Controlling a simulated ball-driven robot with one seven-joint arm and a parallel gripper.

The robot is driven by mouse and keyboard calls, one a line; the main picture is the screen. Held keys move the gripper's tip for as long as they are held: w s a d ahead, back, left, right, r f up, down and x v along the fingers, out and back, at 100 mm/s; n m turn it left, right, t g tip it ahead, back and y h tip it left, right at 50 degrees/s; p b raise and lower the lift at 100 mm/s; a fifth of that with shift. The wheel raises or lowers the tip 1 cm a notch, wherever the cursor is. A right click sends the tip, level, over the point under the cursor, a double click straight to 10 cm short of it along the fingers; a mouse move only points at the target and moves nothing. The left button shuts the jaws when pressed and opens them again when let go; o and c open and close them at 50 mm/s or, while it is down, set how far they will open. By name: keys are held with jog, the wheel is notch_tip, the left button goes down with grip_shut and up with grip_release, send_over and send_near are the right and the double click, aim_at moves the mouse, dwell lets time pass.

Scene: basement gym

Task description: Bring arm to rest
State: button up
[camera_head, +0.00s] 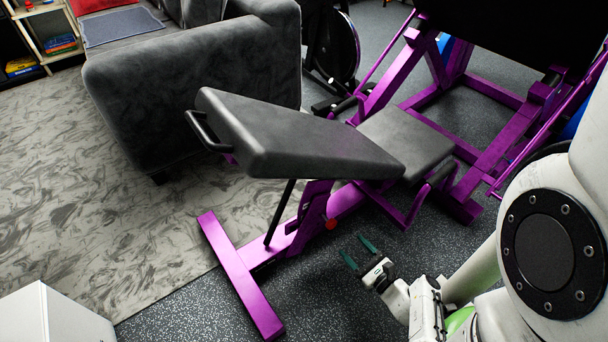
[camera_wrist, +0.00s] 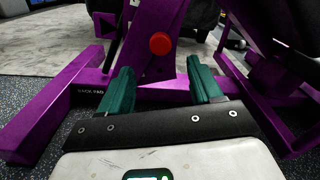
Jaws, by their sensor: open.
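My gripper (camera_head: 359,253) is at the lower middle right of the head view, low beside the purple frame of a gym machine. Its two green fingers stand apart with nothing between them. In the wrist view, the gripper (camera_wrist: 164,90) points toward the purple frame (camera_wrist: 168,50), with a red knob (camera_wrist: 160,43) beyond the gap between the fingers. I cannot tell the exact distance from the fingertips to the frame. My white arm reaches in from the right of the head view.
The gym machine's grey back pad (camera_head: 290,135), seat (camera_head: 405,142) and purple floor bar (camera_head: 240,280) fill the middle. A dark grey sofa (camera_head: 190,95) stands behind left. A white box-like object (camera_head: 50,318) is at lower left. Patterned floor (camera_head: 90,190) at left is clear.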

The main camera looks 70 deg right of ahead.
jog(key=w+a+n+g+y, duration=0.1)
jog(key=w+a+n+y, duration=0.7)
jog(key=a+n+y, duration=0.6)
jog(key=s+a+r+n+g, duration=0.1)
jog(key=a+r+n+g, duration=0.1)
jog(key=a+n+g, duration=0.5)
jog(key=s+a+r+n+g, duration=0.15)
jog(key=n+g, duration=0.35)
jog(key=n, duration=0.6)
notch_tip(320, 180, up, 47)
jog(key=d+n+g+h+p, duration=0.1)
jog(key=n+h+p, duration=0.4)
jog(key=p, duration=3.1)
jog(key=shift+s+f+n, duration=0.2)
jog(key=shift+s+n, duration=0.1)
jog(key=shift+n, duration=0.6)
